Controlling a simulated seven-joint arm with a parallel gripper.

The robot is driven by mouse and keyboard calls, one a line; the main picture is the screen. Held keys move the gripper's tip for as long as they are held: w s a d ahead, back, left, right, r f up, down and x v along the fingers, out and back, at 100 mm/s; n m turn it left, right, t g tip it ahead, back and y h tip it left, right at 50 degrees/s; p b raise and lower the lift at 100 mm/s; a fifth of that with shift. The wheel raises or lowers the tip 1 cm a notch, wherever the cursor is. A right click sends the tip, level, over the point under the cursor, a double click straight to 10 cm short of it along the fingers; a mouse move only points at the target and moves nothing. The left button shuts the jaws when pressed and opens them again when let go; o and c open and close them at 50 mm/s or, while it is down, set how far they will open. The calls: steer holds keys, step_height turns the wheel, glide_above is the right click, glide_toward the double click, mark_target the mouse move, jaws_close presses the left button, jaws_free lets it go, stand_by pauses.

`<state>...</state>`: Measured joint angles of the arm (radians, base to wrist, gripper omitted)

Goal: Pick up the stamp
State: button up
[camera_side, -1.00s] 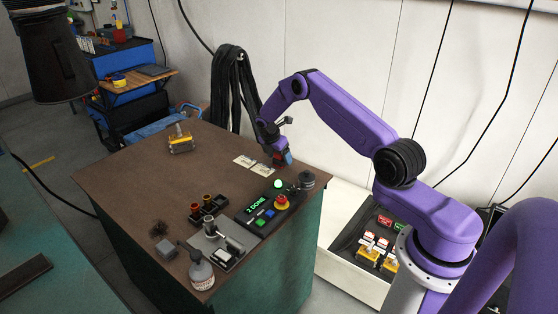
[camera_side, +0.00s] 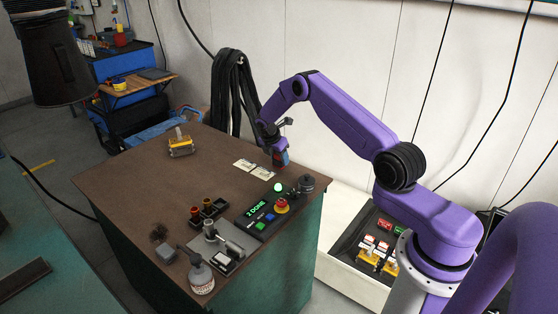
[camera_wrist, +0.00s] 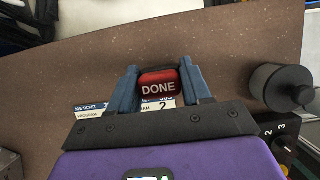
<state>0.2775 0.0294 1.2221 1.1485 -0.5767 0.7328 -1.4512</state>
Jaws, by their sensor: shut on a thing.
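A red stamp marked DONE (camera_wrist: 158,82) sits between the two blue fingers of my gripper (camera_wrist: 160,88) in the wrist view. The fingers are shut on its sides. In the side view my gripper (camera_side: 280,158) is low at the far right part of the brown bench, just right of two pale job tickets (camera_side: 253,168). The stamp shows there only as a small red patch. A ticket (camera_wrist: 92,110) shows partly in the wrist view, and another lies partly hidden under the stamp. I cannot tell whether the stamp's underside touches anything.
A control box (camera_side: 260,215) with a green display and buttons stands in front of my gripper, beside a dark round pot (camera_side: 306,186). A yellow part (camera_side: 181,146) is at the back left. The bench middle is clear.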

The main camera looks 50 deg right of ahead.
steer(key=s+a+r, duration=0.2)
steer(key=s+r, duration=0.4)
steer(key=s+a+r, duration=0.3)
steer(key=s+r, duration=0.2)
steer(key=s, duration=0.1)
steer(key=shift+s+a+r, duration=0.3)
steer(key=shift+s+r, duration=0.1)
steer(key=o, duration=0.4)
steer(key=shift+c, duration=0.9)
glide_above(267, 170)
steer(key=s+a, duration=0.1)
steer(key=a, duration=0.1)
step_height(267, 170, down, 5)
steer(key=shift+w+a+f, duration=0.1)
steer(key=shift+w+f, duration=0.05)
steer(key=shift+f, duration=1)
steer(key=shift+w+f, duration=0.2)
steer(key=shift+f, duration=0.9)
steer(key=shift+w+a+f, duration=0.1)
steer(key=shift+w+f, duration=0.05)
steer(key=shift+f, duration=1)
